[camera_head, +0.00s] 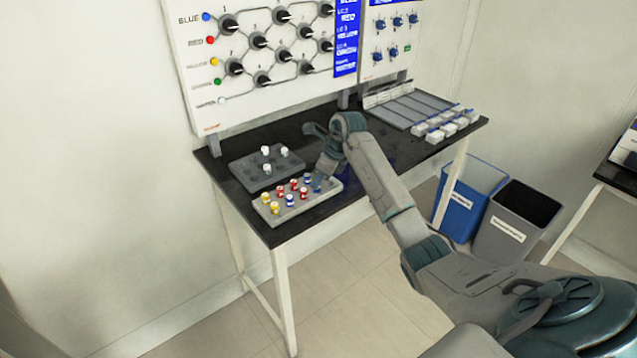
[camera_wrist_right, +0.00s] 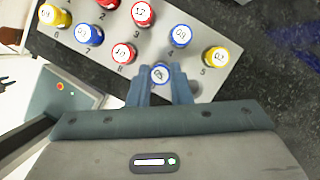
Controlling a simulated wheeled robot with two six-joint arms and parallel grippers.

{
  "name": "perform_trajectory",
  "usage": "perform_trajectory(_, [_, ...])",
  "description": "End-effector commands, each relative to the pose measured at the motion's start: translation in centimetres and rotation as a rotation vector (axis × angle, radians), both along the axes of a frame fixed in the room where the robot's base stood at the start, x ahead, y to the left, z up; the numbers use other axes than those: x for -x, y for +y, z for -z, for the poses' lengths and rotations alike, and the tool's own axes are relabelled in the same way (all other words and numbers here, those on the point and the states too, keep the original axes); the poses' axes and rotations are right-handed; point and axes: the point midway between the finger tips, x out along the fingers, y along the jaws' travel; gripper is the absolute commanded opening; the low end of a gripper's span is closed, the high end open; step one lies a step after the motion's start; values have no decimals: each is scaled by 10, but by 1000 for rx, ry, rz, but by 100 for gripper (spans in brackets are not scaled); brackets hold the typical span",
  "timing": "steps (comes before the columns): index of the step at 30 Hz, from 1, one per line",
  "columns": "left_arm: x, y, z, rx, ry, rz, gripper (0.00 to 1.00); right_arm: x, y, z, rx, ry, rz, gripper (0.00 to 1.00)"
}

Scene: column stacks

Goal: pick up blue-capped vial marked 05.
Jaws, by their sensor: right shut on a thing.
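My right gripper (camera_wrist_right: 160,84) is shut on a blue-capped vial (camera_wrist_right: 160,74) in the right wrist view. The cap's number is small and looks like 05, but I cannot read it with certainty. The vial is at the edge of the grey vial rack (camera_wrist_right: 196,87); I cannot tell whether it is still seated. In the head view my right gripper (camera_head: 322,176) is over the right end of the rack (camera_head: 268,217), and the arm partly hides that end. My left gripper is not in view.
Close to the held vial stand a red-capped vial (camera_wrist_right: 124,53), another blue-capped vial (camera_wrist_right: 180,36) and a yellow-capped vial (camera_wrist_right: 215,57). A dark rack (camera_head: 248,172) with white-capped vials is behind. A grey tray (camera_head: 412,105) is at the table's right.

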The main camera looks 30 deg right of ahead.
Motion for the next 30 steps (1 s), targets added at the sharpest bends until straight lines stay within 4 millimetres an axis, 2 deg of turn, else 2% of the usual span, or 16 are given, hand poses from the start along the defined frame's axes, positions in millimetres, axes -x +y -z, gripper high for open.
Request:
perform_trajectory(7, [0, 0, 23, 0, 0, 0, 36, -1, 0, -28, 1, -6, -1, 0])
perform_trajectory(14, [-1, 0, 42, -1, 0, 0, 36, 56, -18, -28, 11, 1, -1, 0])
perform_trajectory(21, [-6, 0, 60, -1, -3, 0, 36, 110, -34, -35, 10, 1, 0, 0])
perform_trajectory(25, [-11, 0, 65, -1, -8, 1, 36, 129, -39, -38, 8, 2, -1, 0])
perform_trajectory(30, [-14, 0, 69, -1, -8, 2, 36, 144, -43, -41, 4, 0, 0, 0])
